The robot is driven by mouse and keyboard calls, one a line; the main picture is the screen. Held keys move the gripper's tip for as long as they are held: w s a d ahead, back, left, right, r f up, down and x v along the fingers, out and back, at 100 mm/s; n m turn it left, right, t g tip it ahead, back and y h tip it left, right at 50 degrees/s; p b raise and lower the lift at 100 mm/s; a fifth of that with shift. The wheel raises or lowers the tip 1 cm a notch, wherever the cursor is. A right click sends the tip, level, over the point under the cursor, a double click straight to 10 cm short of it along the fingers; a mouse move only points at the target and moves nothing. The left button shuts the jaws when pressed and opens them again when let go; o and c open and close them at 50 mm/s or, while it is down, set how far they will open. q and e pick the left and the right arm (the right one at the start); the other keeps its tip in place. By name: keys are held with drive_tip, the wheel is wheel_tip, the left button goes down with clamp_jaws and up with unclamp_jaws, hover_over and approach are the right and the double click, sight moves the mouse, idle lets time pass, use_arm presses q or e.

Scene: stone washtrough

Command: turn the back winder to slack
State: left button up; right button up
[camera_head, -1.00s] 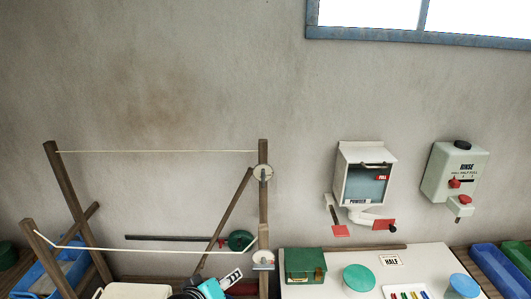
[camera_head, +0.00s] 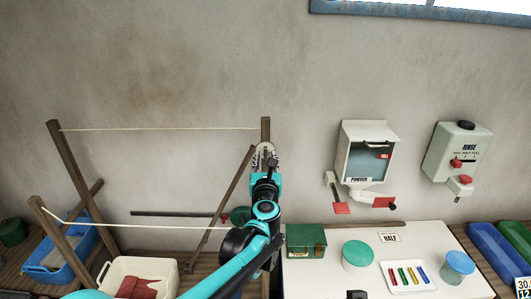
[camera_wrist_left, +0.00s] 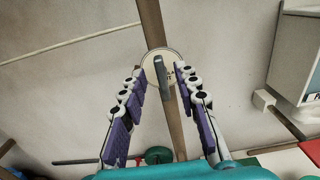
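The back winder is a pale round disc (camera_head: 258,159) on the tall right-hand wooden post (camera_head: 266,128). In the left wrist view the disc (camera_wrist_left: 149,68) carries a grey upright lever (camera_wrist_left: 163,80) and some dark lettering, partly covered. My left gripper (camera_head: 266,158) is at this disc and hides much of it in the head view. In the wrist view its purple-padded fingers (camera_wrist_left: 163,88) are apart, one on each side of the lever, with gaps visible. The back line (camera_head: 160,129) runs nearly straight between the posts. The front winder is hidden behind my left arm.
The front line (camera_head: 140,225) crosses lower, left of my arm. A blue tub (camera_head: 50,270) and a cream basin (camera_head: 110,272) stand lower left. A powder dispenser (camera_head: 367,150) and rinse dispenser (camera_head: 455,150) hang right. A green box (camera_head: 305,240) sits on the white board.

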sight(266, 153)
use_arm(q)
drive_tip(key=shift+w, duration=2.15)
clamp_jaws()
drive_tip(key=shift+d+f+m+b, duration=0.1)
drive_tip(key=shift+d+m+b, duration=0.15)
drive_tip(key=shift+m, duration=1.5)
drive_tip(key=shift+d+f+m+b, duration=0.1)
drive_tip(key=shift+d+m+b, duration=0.1)
drive_tip(key=shift+m, duration=1.55)
